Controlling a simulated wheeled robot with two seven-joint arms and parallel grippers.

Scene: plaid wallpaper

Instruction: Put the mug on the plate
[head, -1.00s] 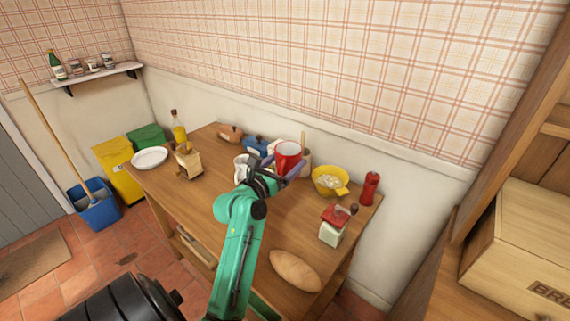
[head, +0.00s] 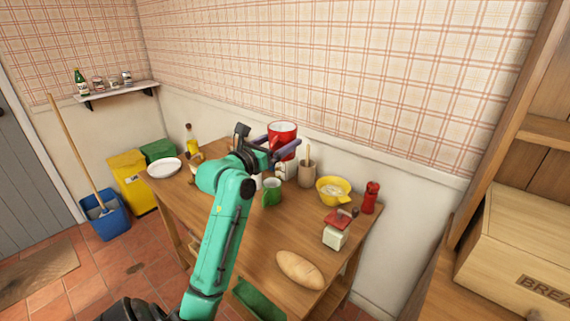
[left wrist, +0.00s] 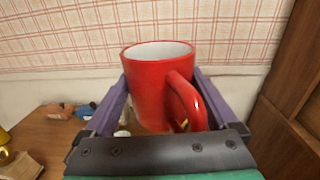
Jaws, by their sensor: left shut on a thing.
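A red mug (head: 283,133) with a white inside is held upright, raised above the back of the wooden table. My left gripper (head: 281,144) is shut on it, with purple fingers on both sides of its body. In the left wrist view the red mug (left wrist: 160,85) sits between the fingers, its handle toward the camera. The white plate (head: 164,168) lies flat and empty at the table's left end, well to the left of the held mug. My right gripper is not in view.
A green mug (head: 272,191) stands on the table (head: 258,240) below the gripper. A utensil crock (head: 307,174), yellow bowl (head: 332,191), red mill (head: 370,197), grinder (head: 337,229) and bread loaf (head: 300,269) stand to the right. An oil bottle (head: 192,139) is near the plate.

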